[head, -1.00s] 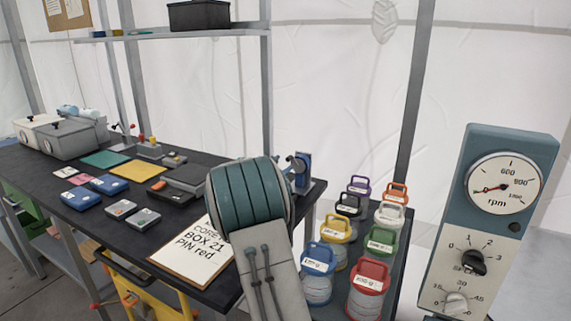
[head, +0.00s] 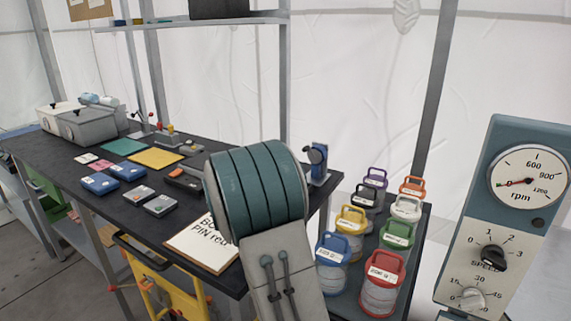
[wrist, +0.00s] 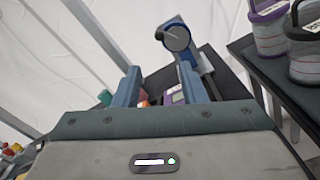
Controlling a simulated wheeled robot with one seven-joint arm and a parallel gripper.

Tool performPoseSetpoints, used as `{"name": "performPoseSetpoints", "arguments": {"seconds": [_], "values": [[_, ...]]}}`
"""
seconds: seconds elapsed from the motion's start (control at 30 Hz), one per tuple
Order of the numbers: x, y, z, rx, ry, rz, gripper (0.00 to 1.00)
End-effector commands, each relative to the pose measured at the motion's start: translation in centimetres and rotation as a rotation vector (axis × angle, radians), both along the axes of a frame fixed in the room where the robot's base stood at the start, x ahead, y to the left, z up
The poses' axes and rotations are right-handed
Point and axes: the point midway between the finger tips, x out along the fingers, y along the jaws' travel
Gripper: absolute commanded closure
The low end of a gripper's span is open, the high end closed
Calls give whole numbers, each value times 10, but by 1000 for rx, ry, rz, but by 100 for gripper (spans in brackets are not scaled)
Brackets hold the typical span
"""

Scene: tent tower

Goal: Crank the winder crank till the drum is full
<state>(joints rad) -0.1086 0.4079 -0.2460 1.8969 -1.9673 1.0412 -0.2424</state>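The winder (head: 319,166) is a small blue stand at the right end of the dark workbench. In the wrist view the winder (wrist: 199,62) stands upright beyond my fingers, with a round grey disc (wrist: 177,38) and a small dark knob at the disc's left edge, which looks like the crank. How full the drum is cannot be made out. My gripper (wrist: 157,80) has its two blue fingers apart, with nothing held between them. It is short of the winder and not touching it. In the head view my arm hides the gripper.
Several lidded jars with coloured handles stand on a dark side stand (head: 415,250) right of the bench. A clipboard (head: 190,250), boxes and coloured mats lie on the bench (head: 70,170). An rpm gauge panel (head: 480,220) stands at the far right.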

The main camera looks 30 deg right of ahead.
Motion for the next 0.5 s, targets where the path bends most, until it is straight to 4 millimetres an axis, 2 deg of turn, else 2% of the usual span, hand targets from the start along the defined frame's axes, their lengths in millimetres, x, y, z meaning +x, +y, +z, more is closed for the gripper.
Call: {"name": "performPoseSetpoints", "arguments": {"seconds": [0.23,0.5], "values": [[3,4,0,-117,232,15,62],[-4,6,4,-276,469,20,62]]}}
